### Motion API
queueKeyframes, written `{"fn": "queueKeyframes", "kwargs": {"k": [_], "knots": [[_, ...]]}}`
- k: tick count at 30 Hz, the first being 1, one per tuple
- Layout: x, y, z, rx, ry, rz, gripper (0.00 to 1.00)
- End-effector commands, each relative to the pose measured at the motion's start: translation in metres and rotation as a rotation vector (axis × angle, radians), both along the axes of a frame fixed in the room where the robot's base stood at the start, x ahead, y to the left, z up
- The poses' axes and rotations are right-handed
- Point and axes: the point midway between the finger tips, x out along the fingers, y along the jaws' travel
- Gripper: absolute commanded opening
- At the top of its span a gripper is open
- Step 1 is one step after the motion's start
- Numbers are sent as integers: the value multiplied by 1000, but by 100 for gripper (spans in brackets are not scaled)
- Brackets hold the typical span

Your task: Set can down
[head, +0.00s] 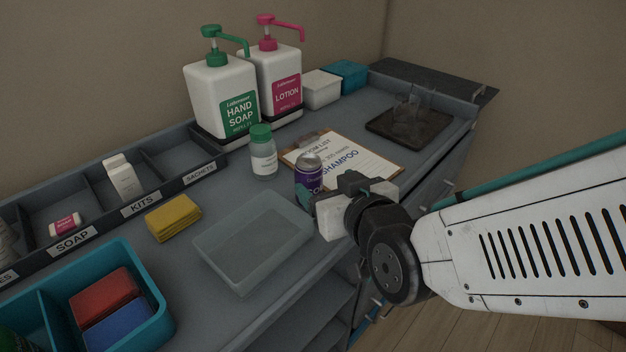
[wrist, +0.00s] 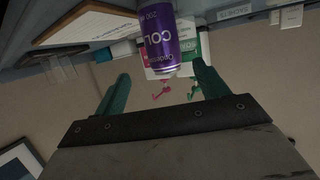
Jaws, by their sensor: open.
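The purple can (head: 309,176) with a silver top stands upright on the grey counter, at the front edge of the clipboard. My gripper (head: 332,193) is open just right of the can in the head view, and its near finger covers part of the can's lower side. In the wrist view, which is upside down, the can (wrist: 170,40) appears ahead of the two green fingers of my gripper (wrist: 160,70), with a gap to each side. The can's base is hidden in the head view and out of frame in the wrist view.
The clipboard (head: 368,166) lies behind the can. A white bottle with a green cap (head: 263,155) stands to its left, and a clear tray (head: 252,244) lies in front. Soap (head: 218,95) and lotion (head: 279,85) dispensers stand behind. A dark tray (head: 405,128) is at right.

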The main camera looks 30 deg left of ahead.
Motion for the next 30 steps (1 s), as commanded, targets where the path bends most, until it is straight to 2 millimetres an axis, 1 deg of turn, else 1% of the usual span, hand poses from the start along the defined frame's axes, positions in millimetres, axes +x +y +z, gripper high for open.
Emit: {"fn": "queueKeyframes", "kwargs": {"k": [2, 5, 11, 18, 21, 29, 30], "knots": [[-3, 8, -2, 10, -13, 9, 73], [1, 16, -4, 15, -18, 11, 73], [14, 30, -10, 15, -18, 10, 73], [36, 55, -22, 15, -18, 10, 73], [41, 61, -25, 15, -18, 10, 73], [42, 63, -25, 16, -18, 10, 73], [42, 63, -25, 16, -18, 10, 65]]}}
